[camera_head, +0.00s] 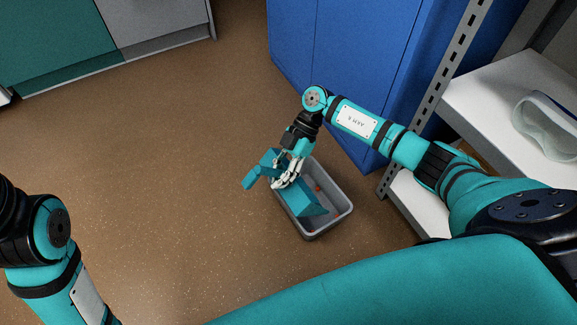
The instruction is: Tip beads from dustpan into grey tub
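The grey tub (341,220) stands on the brown floor in the middle of the head view. The teal dustpan (308,201) is tilted, with its pan over and partly inside the tub. Its handle end (250,181) sticks out to the left beyond the tub's rim. My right gripper (288,177) is above the tub's left side, with its pale fingers shut on the dustpan. A few small red-orange beads (318,188) show inside the tub. The pan hides part of the tub's floor, and I cannot tell whether beads are still on it. My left gripper is out of view.
A blue cabinet (345,55) stands behind the tub. A metal shelf rack (505,95) stands at the right, with safety goggles (548,125) on it. A teal and grey cabinet (60,45) is at the far left. The floor left of the tub is clear.

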